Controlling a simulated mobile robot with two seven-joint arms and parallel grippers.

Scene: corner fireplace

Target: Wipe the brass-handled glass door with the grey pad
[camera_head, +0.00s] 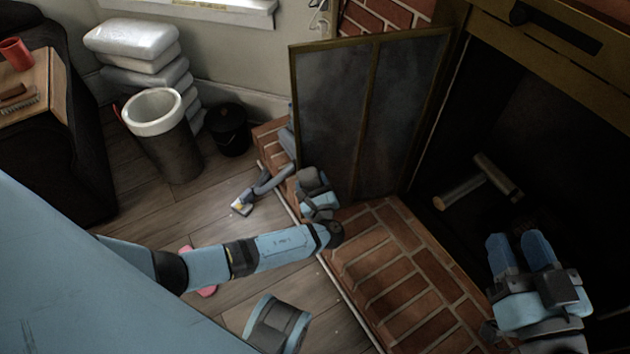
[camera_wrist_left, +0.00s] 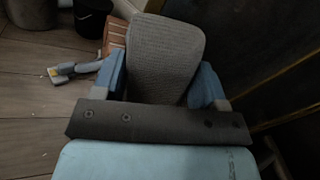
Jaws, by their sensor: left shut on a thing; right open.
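The glass door (camera_head: 330,112) stands swung open at the left of the fireplace opening, its panes dark and smudged in a brass-coloured frame. I cannot make out its handle. My left gripper (camera_head: 312,182) is at the lower left of the door, above the brick hearth. In the left wrist view, my left gripper (camera_wrist_left: 165,90) is shut on the grey pad (camera_wrist_left: 165,55), a ribbed, rounded pad held between its fingers. The door (camera_wrist_left: 265,70) is to the right of the pad there; I cannot tell whether they touch. My right gripper (camera_head: 522,250) is open and empty in front of the firebox.
Logs (camera_head: 478,188) lie inside the dark firebox. The brick hearth (camera_head: 395,270) is clear in front. A grey hand tool (camera_head: 262,188) lies by the hearth's left edge. A bin (camera_head: 160,135), a black bucket (camera_head: 231,130) and stacked bags (camera_head: 140,50) stand at the back left.

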